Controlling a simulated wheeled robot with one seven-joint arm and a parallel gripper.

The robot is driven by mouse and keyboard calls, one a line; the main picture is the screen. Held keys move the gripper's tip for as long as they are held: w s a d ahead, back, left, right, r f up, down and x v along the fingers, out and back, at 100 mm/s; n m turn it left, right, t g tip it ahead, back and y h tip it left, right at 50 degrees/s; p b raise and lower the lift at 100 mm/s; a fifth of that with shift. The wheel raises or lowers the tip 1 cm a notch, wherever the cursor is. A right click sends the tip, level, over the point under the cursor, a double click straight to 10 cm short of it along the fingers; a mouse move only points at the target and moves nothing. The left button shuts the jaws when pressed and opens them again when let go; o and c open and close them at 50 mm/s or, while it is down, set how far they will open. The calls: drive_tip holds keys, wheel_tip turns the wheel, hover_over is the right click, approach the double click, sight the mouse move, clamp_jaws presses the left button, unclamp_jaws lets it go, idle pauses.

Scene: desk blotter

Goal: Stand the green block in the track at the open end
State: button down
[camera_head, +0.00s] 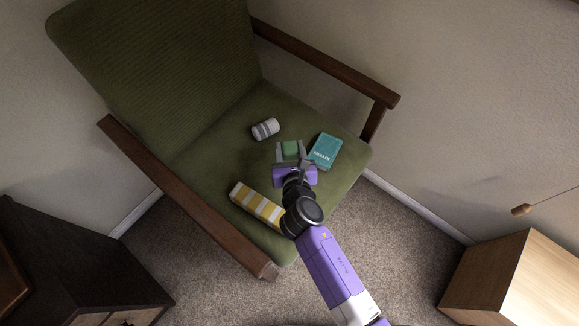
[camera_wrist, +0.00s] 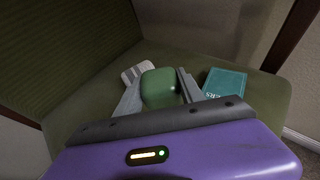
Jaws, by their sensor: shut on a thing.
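The green block (camera_head: 290,148) is between the two grey fingers of my gripper (camera_head: 291,153), over the seat of a green armchair. In the wrist view the rounded green block (camera_wrist: 160,87) sits between the fingers of my gripper (camera_wrist: 158,96), which is shut on it. Whether its underside touches the seat cannot be told. I cannot make out a track in either view.
The armchair seat (camera_head: 215,150) holds a grey-and-white can (camera_head: 265,129) lying behind and left of the block, a teal box or book (camera_head: 326,150) close on the right, and a yellow-and-white striped box (camera_head: 257,206) at front left. Wooden armrests (camera_head: 190,200) flank the seat.

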drive_tip(key=shift+f+b, duration=2.3)
drive_tip(key=shift+f, duration=1.9)
drive_tip(key=shift+f, duration=0.15)
drive_tip(key=c, duration=0.7)
unclamp_jaws()
